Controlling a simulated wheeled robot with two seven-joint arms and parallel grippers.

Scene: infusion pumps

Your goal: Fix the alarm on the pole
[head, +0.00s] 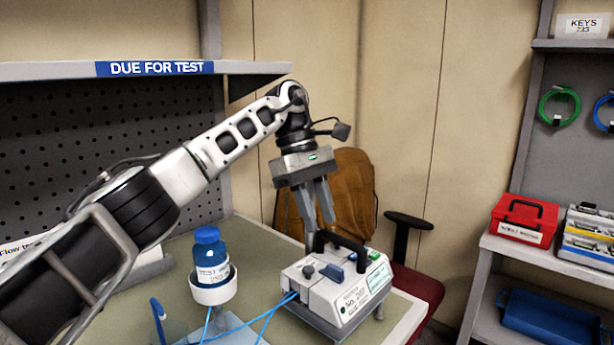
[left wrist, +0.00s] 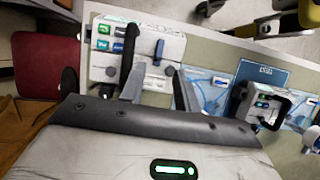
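A white pump (head: 342,290) with a black carry handle (head: 341,249), a blue lever and a green label stands on the table. It also shows in the left wrist view (left wrist: 172,48). My left gripper (head: 318,222) points down just above the pump, near its handle. In the left wrist view its two fingers (left wrist: 159,77) are apart with nothing held between them. I cannot tell whether a finger touches the handle. No pole can be made out. My right gripper is not in view.
A blue-capped bottle (head: 209,258) stands in a white holder (head: 214,291) beside the pump, with blue tubing (head: 264,316) nearby. A second device (left wrist: 262,106) shows in the left wrist view. A chair (head: 425,288) stands behind the table. A red box (head: 523,220) sits on the right shelf.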

